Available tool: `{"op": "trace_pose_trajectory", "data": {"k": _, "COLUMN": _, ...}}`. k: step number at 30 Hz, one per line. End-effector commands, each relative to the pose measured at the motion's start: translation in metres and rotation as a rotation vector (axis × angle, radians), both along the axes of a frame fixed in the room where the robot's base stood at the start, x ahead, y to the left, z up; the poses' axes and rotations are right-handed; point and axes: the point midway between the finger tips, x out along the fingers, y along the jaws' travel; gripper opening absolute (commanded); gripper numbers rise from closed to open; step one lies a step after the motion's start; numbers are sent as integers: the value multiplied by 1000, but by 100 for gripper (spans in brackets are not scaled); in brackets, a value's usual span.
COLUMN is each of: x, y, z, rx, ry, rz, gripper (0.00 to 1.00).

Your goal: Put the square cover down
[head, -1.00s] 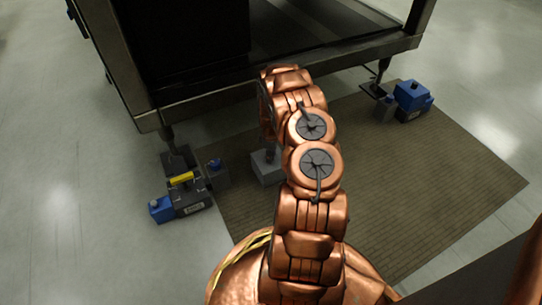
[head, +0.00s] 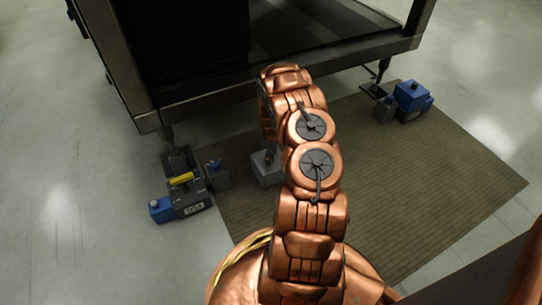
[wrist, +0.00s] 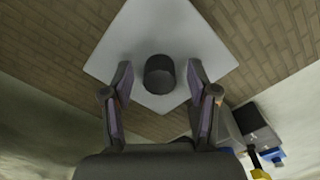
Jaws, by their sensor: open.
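The square cover is a pale grey square plate (wrist: 190,40) with a dark round knob (wrist: 160,74) in its middle. In the wrist view it lies beneath my gripper (wrist: 160,80), turned so a corner points toward me. The two fingers are open, one on each side of the knob, with a visible gap on both sides. In the head view the cover (head: 266,170) is on the brown mat just left of my arm, partly hidden by it. My gripper is mostly hidden there behind my arm.
The brown woven mat (head: 420,170) has free room to the right. A dark machine frame (head: 200,95) stands behind. A grey and blue device with a yellow bar (head: 182,180) is at the left, and blue units (head: 410,97) are at the right.

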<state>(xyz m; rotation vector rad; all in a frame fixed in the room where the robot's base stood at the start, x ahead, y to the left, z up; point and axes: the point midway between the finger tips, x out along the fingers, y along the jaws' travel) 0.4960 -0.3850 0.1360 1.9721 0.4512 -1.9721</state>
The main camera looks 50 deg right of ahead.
Motion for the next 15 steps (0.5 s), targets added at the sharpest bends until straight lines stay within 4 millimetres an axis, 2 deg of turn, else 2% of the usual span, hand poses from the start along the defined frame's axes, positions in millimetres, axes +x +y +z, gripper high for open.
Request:
{"op": "trace_pose_trajectory", "data": {"k": 1, "x": 1, "y": 0, "z": 13, "rx": -2, "ry": -1, "rz": 1, "gripper": 59}}
{"op": "trace_pose_trajectory", "data": {"k": 6, "x": 1, "y": 0, "z": 47, "rx": -3, "ry": -1, "rz": 0, "gripper": 59}}
{"op": "trace_pose_trajectory", "data": {"k": 15, "x": 2, "y": 0, "z": 100, "rx": -1, "ry": -3, "rz": -1, "gripper": 59}}
